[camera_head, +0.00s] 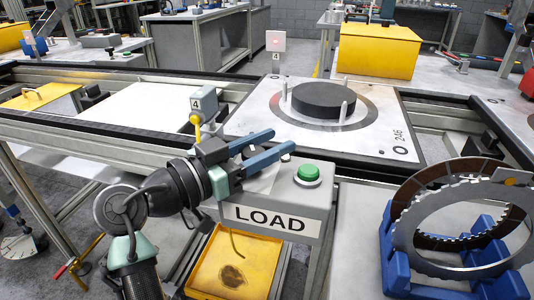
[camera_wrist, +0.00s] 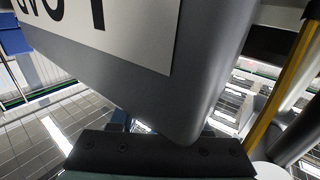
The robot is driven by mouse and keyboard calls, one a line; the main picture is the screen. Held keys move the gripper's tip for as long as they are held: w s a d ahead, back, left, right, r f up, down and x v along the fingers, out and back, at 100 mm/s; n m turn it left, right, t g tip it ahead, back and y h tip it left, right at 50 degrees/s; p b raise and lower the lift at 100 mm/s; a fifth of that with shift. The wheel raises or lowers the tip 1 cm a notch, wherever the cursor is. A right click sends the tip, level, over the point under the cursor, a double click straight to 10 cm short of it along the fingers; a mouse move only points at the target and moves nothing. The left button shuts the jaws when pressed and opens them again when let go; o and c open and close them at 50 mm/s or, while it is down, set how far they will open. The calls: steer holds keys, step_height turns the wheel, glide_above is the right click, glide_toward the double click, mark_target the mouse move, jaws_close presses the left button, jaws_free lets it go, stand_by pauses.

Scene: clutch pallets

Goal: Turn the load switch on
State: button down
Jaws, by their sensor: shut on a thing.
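The grey load box (camera_head: 302,193) has a white LOAD label (camera_head: 270,219) on its front and a green button (camera_head: 308,173) on its top right. My gripper (camera_head: 281,141) reaches over the left part of the box, its blue-grey fingers pointing right, just left of and above the green button. It is shut on a part of the switch, which the fingers hide. In the wrist view, the grey box (camera_wrist: 195,85) with part of its white label fills the upper middle. Its corner hides the fingertips. The switch's position cannot be read.
A white pallet plate (camera_head: 250,122) with a black disc (camera_head: 323,98) lies behind the box. A blue rack (camera_head: 400,262) with toothed rings (camera_head: 440,262) stands at the right. A yellow bin (camera_head: 235,265) sits below.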

steer(key=shift+s+f+m+g+h, duration=0.1)
steer(key=shift+m+g+h, duration=0.2)
steer(key=shift+g, duration=0.2)
steer(key=shift+c, duration=1.9)
jaws_free()
steer(key=v, duration=1.2)
steer(key=shift+s+a+p, duration=0.25)
steer(key=shift+a+p, duration=0.1)
steer(key=shift+p, duration=0.1)
